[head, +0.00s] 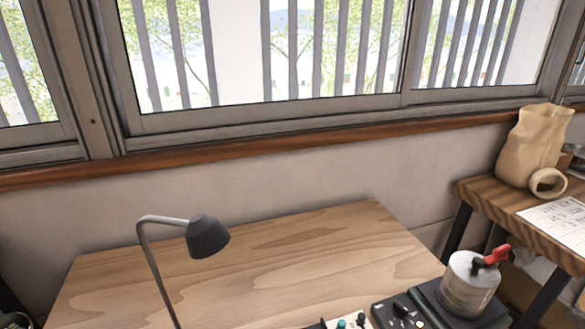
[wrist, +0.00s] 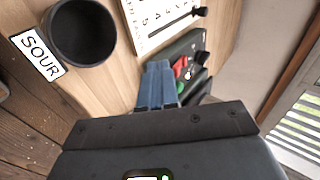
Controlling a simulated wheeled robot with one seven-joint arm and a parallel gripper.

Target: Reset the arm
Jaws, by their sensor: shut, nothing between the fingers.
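My gripper (wrist: 160,66) shows in the wrist view with its bluish fingers together and nothing between them. It hangs over the wooden table (wrist: 112,88), beside a dark control box (wrist: 198,50) with red and green parts. I cannot tell whether the fingers touch the box. My arm and gripper do not show in the head view. There the wooden table (head: 250,265) carries a desk lamp (head: 208,238) with a dark shade.
In the wrist view, a black round container (wrist: 82,32) stands near a "SOUR" label (wrist: 36,58) and a numbered white panel (wrist: 155,22). In the head view, a metal canister (head: 468,285) stands front right. The table's middle is clear.

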